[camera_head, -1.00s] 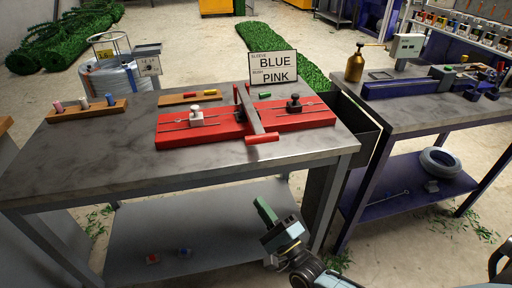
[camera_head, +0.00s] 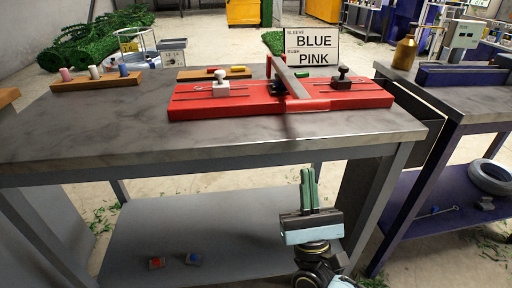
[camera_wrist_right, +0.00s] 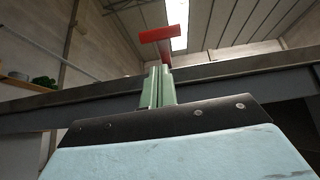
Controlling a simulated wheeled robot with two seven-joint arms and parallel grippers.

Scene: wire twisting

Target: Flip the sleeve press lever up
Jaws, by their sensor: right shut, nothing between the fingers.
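The sleeve press has a long red base (camera_head: 250,107) on the grey table. Its lever (camera_head: 289,77) is a grey bar lying down toward the table's front, ending in a red crossbar handle (camera_head: 307,105). My right gripper (camera_head: 308,172) is upright in front of the table edge, below and apart from the handle. Its green fingers are together and empty. In the right wrist view, the fingertips (camera_wrist_right: 159,70) point up toward the red handle (camera_wrist_right: 164,35), which shows above the table edge. My left gripper is not in view.
The table edge (camera_head: 230,153) lies between my right gripper and the press. A sign (camera_head: 312,45) reading BLUE and PINK stands behind. A wooden peg holder (camera_head: 96,80) is at the left. The table's front left is clear.

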